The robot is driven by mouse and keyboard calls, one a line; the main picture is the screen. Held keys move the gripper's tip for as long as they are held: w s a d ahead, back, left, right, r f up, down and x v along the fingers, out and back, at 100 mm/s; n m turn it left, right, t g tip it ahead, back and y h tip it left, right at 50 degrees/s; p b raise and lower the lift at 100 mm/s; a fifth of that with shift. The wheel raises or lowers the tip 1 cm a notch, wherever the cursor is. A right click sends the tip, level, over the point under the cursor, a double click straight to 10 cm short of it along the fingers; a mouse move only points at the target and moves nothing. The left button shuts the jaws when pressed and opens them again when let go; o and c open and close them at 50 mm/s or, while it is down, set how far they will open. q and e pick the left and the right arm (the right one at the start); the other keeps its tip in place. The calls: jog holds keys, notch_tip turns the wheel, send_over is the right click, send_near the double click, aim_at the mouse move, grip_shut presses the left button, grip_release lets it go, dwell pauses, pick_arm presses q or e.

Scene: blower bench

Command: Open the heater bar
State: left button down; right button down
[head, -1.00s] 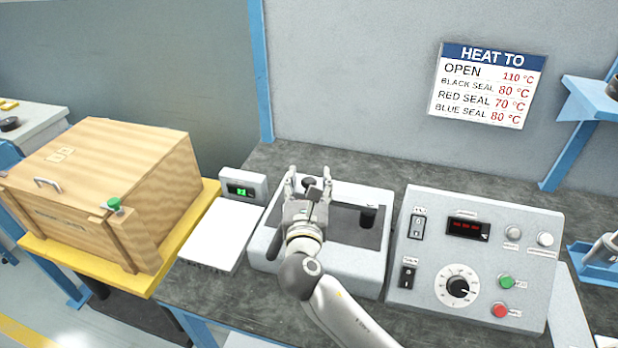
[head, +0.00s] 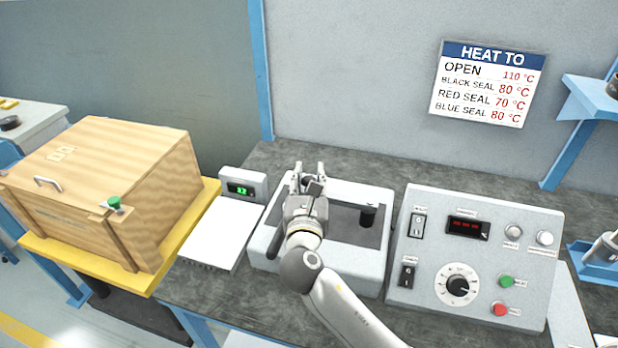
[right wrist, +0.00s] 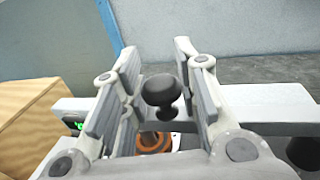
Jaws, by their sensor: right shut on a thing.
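My right gripper (head: 308,170) reaches over the left part of a white-framed heater unit (head: 262,247) on the bench. In the right wrist view a black round knob (right wrist: 161,90) sits between the two fingers, and the gripper is shut on it. An orange ring (right wrist: 154,139) shows below the knob. A second black post (head: 368,214) stands at the right in the unit's grey recess. Which part is the heater bar itself is hard to tell, as my gripper covers the unit's left side. My left gripper is out of view.
A control box (head: 410,272) with a dial and buttons stands close on the right. A small box with a green display (head: 240,188) and a white plate (head: 216,236) are on the left. A wooden crate (head: 75,228) stands further left. A "HEAT TO" sign (head: 488,85) hangs behind.

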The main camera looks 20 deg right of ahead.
jog(key=shift+w+d+m+g+h+p, duration=0.25)
jog(key=shift+w+d+m+g+h, duration=0.5)
jog(key=shift+h, duration=0.35)
jog(key=shift+w+d+m+g+h+p, duration=0.25)
jog(key=shift+w+d+m+g+h, duration=0.25)
jog(key=shift+w+m+h, duration=0.45)
jog(key=shift+w+d+m+g+h, duration=0.3)
jog(key=shift+d+m+g+h, duration=0.5)
jog(key=shift+g+h, duration=0.15)
jog(key=shift+w+d+m+g+h, duration=0.3)
jog(key=shift+d+m+g+h, duration=0.45)
jog(key=shift+h, duration=0.25)
jog(key=shift+d, duration=0.1)
jog(key=c, duration=1.1)
grip_release()
notch_tip(320, 180, up, 10)
